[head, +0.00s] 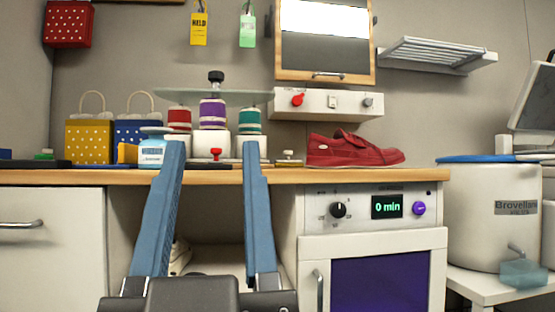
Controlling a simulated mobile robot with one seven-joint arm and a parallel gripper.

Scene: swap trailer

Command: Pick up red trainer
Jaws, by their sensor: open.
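The red trainer (352,150) lies on the wooden counter (400,175), toward its right end, above the oven. Its sole is down and its toe points right. My gripper (214,155) is in the foreground of the head view, left of the trainer. Its two long blue fingers point up and stand apart, with nothing held between them. The fingers overlap the counter's front edge in the picture. How far they are from the counter I cannot tell.
Left of the trainer stand a small brass-coloured item (289,158), spools (212,113) and gift bags (90,139). A white control box (325,104) hangs above the trainer. Right of the counter is a white bin (490,215). The oven (375,270) is below.

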